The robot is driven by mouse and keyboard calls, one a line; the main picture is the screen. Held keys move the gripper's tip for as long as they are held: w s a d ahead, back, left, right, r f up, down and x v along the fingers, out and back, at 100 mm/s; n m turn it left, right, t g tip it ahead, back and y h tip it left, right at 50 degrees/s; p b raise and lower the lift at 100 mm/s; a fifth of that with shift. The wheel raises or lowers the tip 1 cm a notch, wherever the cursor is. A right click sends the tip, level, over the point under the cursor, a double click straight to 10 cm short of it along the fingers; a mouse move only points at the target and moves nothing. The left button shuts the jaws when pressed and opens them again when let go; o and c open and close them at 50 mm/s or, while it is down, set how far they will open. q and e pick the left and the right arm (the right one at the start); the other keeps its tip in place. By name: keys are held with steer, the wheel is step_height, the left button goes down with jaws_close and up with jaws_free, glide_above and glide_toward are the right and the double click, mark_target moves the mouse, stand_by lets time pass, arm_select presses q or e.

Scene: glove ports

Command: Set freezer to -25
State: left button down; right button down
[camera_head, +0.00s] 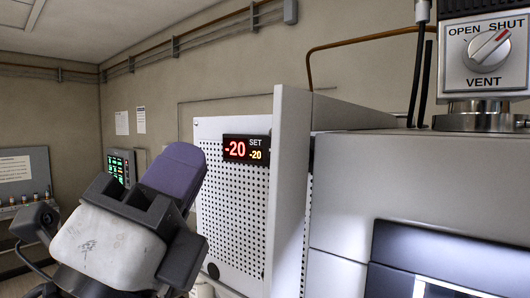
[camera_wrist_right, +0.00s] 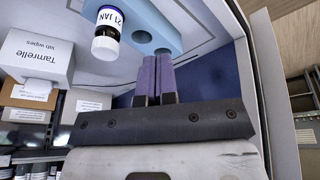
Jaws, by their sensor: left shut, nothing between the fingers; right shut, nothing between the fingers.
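The freezer's small black display (camera_head: 247,149) reads -20 in large red digits, with SET and -20 in smaller orange digits. It sits high on a perforated light panel (camera_head: 237,205), in the head view. My left gripper (camera_head: 176,168) is shut and empty, its purple fingers left of the display and in front of the panel's left edge. I cannot tell how far it is from the panel. Any buttons by the display are too small to make out or hidden. My right gripper (camera_wrist_right: 158,75) is shut and empty in the right wrist view, below a blue rack.
A VENT knob (camera_head: 487,50) marked OPEN and SHUT is at upper right. A light upright panel (camera_head: 287,190) stands right of the display. In the right wrist view, a vial (camera_wrist_right: 106,34) labelled 21 JAN sits at the blue rack (camera_wrist_right: 150,18), near a lab wipes box (camera_wrist_right: 38,58).

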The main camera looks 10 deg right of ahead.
arm_select(q)
steer(key=shift+m, duration=0.4)
steer(key=shift+w+d+p, duration=0.2)
steer(key=shift+w+d, duration=1.3)
steer(key=shift+w, duration=0.15)
steer(key=shift+w+d+p, duration=0.2)
steer(key=shift+w+d, duration=1.25)
steer(key=shift+w, duration=0.15)
steer(key=shift+w+d, duration=0.6)
stand_by(0.9)
steer(key=shift+s+a, duration=0.1)
stand_by(0.3)
steer(key=shift+s+a, duration=0.5)
steer(key=shift+s+a+b, duration=0.45)
steer(key=shift+s+a, duration=1.2)
steer(key=shift+s, duration=0.2)
